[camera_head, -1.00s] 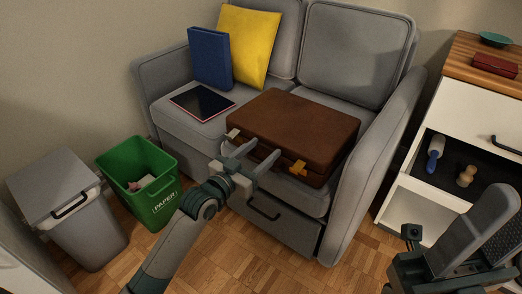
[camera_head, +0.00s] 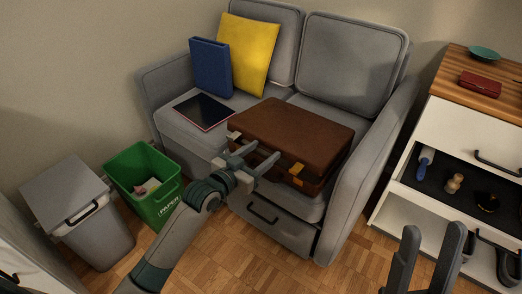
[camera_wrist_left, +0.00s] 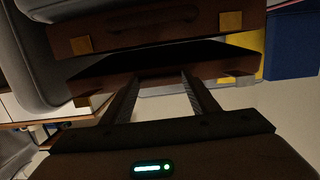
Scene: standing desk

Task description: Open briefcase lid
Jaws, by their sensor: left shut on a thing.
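The brown briefcase (camera_head: 292,132) lies flat on the sofa's right seat, with orange-gold latches on its front. In the left wrist view, its latch-and-handle side (camera_wrist_left: 160,32) and its lid edge (camera_wrist_left: 110,86) are separate brown bands with a dark gap between them, so the lid looks slightly ajar. My left gripper (camera_head: 262,163) is at the briefcase's front edge; its fingers (camera_wrist_left: 162,80) reach the lid edge and are shut on it. The exact finger contact is hard to see. My right gripper (camera_head: 432,238) is open and empty, low at the right, away from the briefcase.
The sofa's right armrest (camera_head: 370,165) stands close beside the briefcase. A tablet (camera_head: 204,112), blue book (camera_head: 210,66) and yellow cushion (camera_head: 248,55) are on the left seat. A green paper bin (camera_head: 143,180) and grey bin (camera_head: 78,205) stand left. An open drawer (camera_head: 438,182) is at right.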

